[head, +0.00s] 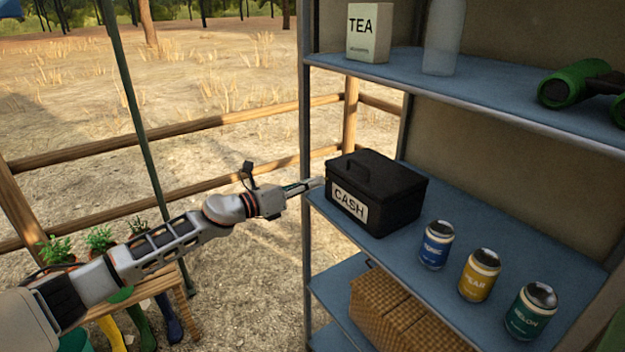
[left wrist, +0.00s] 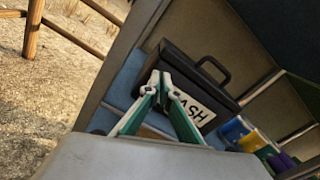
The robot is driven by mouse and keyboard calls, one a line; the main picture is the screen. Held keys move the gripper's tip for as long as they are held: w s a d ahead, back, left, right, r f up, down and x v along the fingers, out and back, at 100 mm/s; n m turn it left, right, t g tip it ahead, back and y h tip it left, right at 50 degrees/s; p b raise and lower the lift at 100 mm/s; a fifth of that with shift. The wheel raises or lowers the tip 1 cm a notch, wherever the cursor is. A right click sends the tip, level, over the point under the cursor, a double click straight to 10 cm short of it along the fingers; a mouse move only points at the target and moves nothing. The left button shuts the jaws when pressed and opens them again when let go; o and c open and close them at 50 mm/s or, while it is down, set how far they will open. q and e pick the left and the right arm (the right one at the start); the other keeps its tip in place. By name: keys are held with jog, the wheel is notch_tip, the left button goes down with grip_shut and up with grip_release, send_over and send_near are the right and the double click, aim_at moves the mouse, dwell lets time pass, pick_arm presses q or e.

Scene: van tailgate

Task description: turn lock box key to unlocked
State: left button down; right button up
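The black lock box (head: 385,207) with a white CASH label stands on the middle shelf. It has a handle on its lid and also shows in the left wrist view (left wrist: 183,53). My left gripper (head: 318,183) is at the left end of the box's front face, beside the label. In the left wrist view its green-and-white fingers (left wrist: 160,78) come together at the tips, in front of the box. I see no key or keyhole; the fingertips cover that part of the front. I cannot tell whether they touch the box. My right gripper is out of view.
A blue can (head: 436,245), a yellow can (head: 479,276) and a green can (head: 531,311) stand right of the box. The shelf post (head: 306,130) rises close to my left gripper. A TEA box (head: 368,32) is above; a wicker basket (head: 400,318) is below.

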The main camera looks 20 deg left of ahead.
pick_arm(q)
jog(key=shift+r+n+p, duration=0.3)
jog(key=shift+n+p, duration=0.25)
jog(key=shift+n, duration=0.35)
jog(key=shift+n+p, duration=0.3)
jog(key=shift+n, duration=0.2)
jog(key=n+p, duration=0.2)
jog(key=n, duration=0.1)
jog(key=shift+n, duration=0.3)
jog(key=shift+w+a+f+n+p, duration=0.15)
jog(key=shift+n+p, duration=0.95)
jog(key=shift+n, duration=0.6)
jog(key=shift+s+d+f+n+p, duration=0.15)
jog(key=shift+n+p, duration=0.9)
jog(key=shift+n, duration=0.65)
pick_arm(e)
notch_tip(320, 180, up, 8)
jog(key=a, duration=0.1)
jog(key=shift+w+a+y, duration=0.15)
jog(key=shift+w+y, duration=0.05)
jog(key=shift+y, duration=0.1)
pick_arm(q)
jog(key=shift+w+a, duration=0.1)
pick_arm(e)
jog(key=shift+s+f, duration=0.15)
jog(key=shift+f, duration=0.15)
